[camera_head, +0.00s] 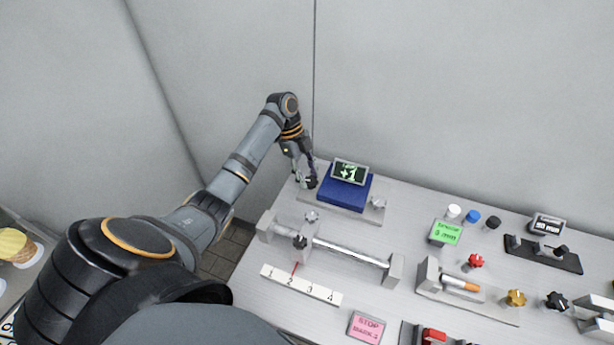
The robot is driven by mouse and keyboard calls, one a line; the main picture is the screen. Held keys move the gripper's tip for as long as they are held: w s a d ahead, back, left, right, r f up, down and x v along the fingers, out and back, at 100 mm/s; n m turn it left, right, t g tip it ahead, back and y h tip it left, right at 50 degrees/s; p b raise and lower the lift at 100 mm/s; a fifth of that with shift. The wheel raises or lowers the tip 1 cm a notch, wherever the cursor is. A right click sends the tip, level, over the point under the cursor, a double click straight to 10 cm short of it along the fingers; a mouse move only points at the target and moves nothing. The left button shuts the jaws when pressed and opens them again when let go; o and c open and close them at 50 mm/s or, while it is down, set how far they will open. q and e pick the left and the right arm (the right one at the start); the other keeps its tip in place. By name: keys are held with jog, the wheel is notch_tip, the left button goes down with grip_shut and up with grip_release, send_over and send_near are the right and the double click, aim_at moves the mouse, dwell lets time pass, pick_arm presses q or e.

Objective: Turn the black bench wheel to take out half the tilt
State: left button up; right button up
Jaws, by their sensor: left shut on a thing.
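The black bench wheel (311,183) is at the left end of the blue tilt block's stand, at the far left of the bench. My left gripper (306,179) reaches down to it and is shut on it; the fingers hide part of the wheel. The blue block (344,189) carries a small display (350,172) that reads +1 in green. A grey knob (377,203) sits at the right end of the same stand. My right gripper is not in view.
A rail with a slider (345,248) and a numbered scale (300,285) lie in front. A pink STOP note (367,326), a green note (445,232), a red knob (476,261) and a yellow knob (516,298) are to the right. A wall stands behind the bench.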

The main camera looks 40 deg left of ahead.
aim_at(306, 178)
pick_arm(q)
jog(key=shift+m, duration=0.5)
jog(key=o, duration=1.1)
jog(key=shift+o, duration=0.2)
jog(key=shift+w+r, duration=0.1)
jog(key=a+r, duration=0.1)
jog(key=a, duration=0.1)
jog(key=a+r, duration=0.1)
jog(key=shift+w+r, duration=0.25)
jog(key=shift+r, duration=0.1)
jog(key=w+a, duration=0.1)
jog(key=a, duration=0.9)
jog(key=shift+w, duration=0.4)
jog(key=shift+f, duration=0.1)
